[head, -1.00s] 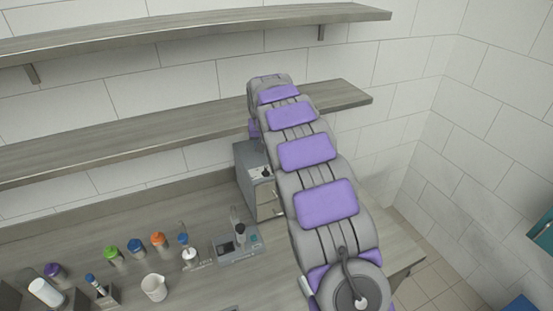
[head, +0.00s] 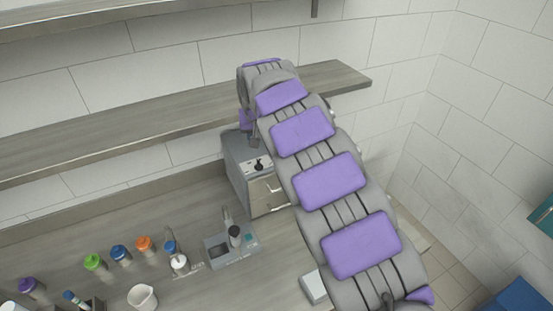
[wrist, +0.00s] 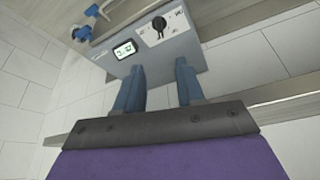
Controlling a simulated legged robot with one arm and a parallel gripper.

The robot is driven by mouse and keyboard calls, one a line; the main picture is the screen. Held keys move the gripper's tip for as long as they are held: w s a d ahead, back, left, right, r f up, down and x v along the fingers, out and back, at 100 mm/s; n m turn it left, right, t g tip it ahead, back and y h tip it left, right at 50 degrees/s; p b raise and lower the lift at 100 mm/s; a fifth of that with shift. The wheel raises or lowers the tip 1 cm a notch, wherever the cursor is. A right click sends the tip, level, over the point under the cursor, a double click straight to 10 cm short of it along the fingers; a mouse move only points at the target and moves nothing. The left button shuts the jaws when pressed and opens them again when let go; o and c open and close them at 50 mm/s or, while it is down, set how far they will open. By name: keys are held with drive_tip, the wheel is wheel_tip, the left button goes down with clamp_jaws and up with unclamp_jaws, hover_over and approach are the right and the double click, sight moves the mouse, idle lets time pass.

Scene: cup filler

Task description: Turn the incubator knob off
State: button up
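The incubator (head: 240,170) is a grey box on the bench against the back wall, partly covered by my arm. A dark knob (head: 258,163) shows on its pale panel. In the wrist view, a grey unit with a small lit display (wrist: 125,50) and a black knob (wrist: 158,24) on a white panel fills the top middle. My gripper (wrist: 160,68) is open, with its two blue-grey fingers apart and nothing between them. The knob lies beyond the fingertips, apart from them. In the head view, my arm mostly hides the gripper above the incubator.
A wooden shelf (head: 170,118) runs along the wall close behind my arm. A small grey device (head: 215,253) stands on the bench left of my arm.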

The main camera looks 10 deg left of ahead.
sight(258, 162)
drive_tip(key=x, duration=1.7)
drive_tip(key=shift+w+f, duration=0.1)
clamp_jaws()
